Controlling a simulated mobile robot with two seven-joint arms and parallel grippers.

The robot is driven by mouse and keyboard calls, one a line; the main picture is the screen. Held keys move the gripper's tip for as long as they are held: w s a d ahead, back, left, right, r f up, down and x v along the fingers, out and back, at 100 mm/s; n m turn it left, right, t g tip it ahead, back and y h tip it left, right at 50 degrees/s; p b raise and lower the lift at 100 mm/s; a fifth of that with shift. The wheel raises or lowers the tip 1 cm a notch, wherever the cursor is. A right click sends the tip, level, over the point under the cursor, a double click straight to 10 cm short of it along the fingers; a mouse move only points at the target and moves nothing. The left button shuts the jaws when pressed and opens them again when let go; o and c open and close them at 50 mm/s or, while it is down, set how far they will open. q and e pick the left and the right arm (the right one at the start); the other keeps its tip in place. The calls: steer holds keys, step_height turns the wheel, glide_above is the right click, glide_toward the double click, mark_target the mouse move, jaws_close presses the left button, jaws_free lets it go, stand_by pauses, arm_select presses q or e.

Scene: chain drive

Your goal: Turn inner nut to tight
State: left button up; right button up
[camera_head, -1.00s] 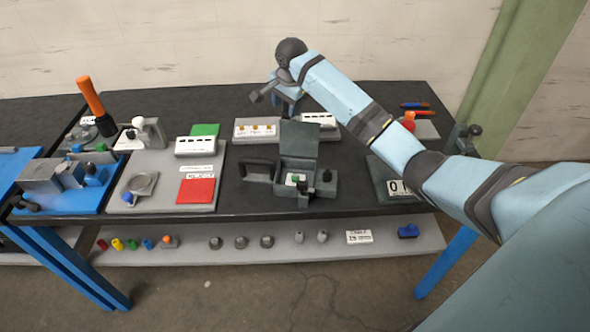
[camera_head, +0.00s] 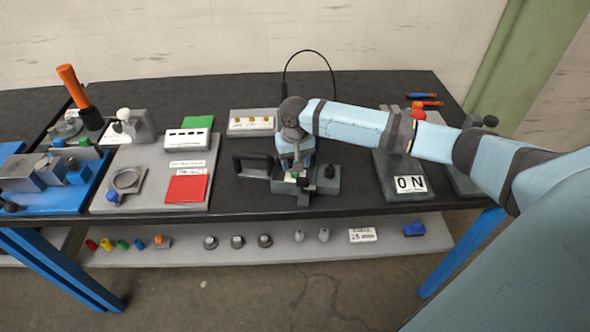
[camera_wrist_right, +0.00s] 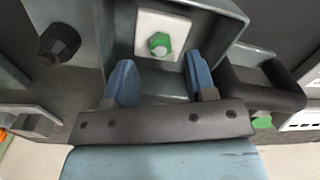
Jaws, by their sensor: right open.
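The inner nut (camera_wrist_right: 159,43) is a green hex nut on a stud, on a white plate (camera_wrist_right: 180,24) inside an open grey box (camera_wrist_right: 216,8). In the head view the box (camera_head: 326,186) stands mid-table, with green and white just showing beside my fingers. My right gripper (camera_wrist_right: 161,78) is open, with its two blue fingers pointing into the box. The nut lies ahead of the gap between the fingertips, and no contact shows. In the head view my right gripper (camera_head: 297,172) is over the box and partly hides it. My left gripper is not in view.
A dark handle (camera_wrist_right: 262,88) sits beside the box, with a green piece (camera_wrist_right: 262,121) near it. A black knob (camera_wrist_right: 59,42) is on the other side. An ON sign block (camera_head: 410,184) stands to the right, and a board with a red pad (camera_head: 186,188) to the left.

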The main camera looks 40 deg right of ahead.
mark_target(295, 174)
steer(key=shift+f, duration=1.85)
steer(key=c, duration=0.9)
steer(key=shift+r, duration=0.15)
steer(key=m+p, duration=0.1)
steer(key=p, duration=0.2)
steer(key=m+p, duration=0.1)
steer(key=p, duration=0.3)
steer(key=shift+r+m, duration=0.25)
steer(key=shift+m, duration=0.05)
steer(key=shift+f+m+p, duration=0.25)
steer(key=shift+m+p, duration=0.15)
steer(key=shift+p, duration=0.25)
steer(key=shift+f, duration=0.1)
